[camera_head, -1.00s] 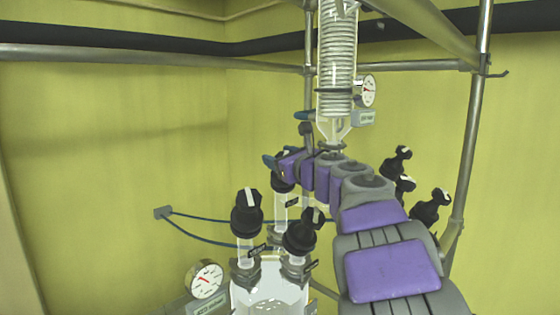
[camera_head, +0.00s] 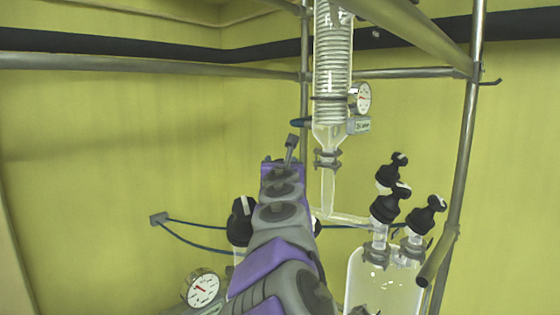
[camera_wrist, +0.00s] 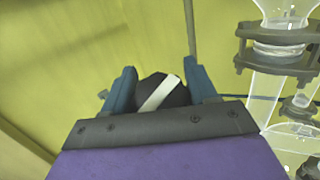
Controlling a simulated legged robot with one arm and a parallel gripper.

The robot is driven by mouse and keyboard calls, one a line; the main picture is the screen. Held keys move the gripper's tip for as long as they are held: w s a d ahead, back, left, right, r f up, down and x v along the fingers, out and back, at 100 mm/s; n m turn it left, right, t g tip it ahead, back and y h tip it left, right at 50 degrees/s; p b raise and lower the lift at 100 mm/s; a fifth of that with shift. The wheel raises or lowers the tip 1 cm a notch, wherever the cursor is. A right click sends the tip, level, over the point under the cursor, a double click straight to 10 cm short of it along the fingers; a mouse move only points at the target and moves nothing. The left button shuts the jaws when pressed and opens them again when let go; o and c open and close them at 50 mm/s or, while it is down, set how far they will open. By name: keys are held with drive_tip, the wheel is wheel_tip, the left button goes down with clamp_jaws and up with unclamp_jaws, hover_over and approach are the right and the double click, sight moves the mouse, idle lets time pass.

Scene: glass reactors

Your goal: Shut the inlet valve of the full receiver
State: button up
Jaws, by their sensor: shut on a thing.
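In the wrist view, my gripper (camera_wrist: 160,91) has its two blue fingers on either side of a black valve knob (camera_wrist: 156,94) and is shut on it. The knob's white stripe runs diagonally, low left to high right. In the head view my arm hides the fingers, the held knob and most of the left receiver. One black knob with a white mark (camera_head: 242,217) shows left of my arm. The right glass receiver (camera_head: 384,284) stands clear of the arm, with several black knobs (camera_head: 390,205) on top. I cannot tell the liquid level in either receiver.
A coiled glass condenser (camera_head: 333,60) and its outlet tube (camera_head: 328,190) hang just right of my arm. A gauge (camera_head: 200,288) is at lower left, another (camera_head: 361,97) beside the condenser. Metal frame poles (camera_head: 468,150) stand at right. The space before the left wall is free.

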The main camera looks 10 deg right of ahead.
idle(0.3)
drive_tip(key=o, duration=1)
drive_tip(key=shift+c, duration=0.2)
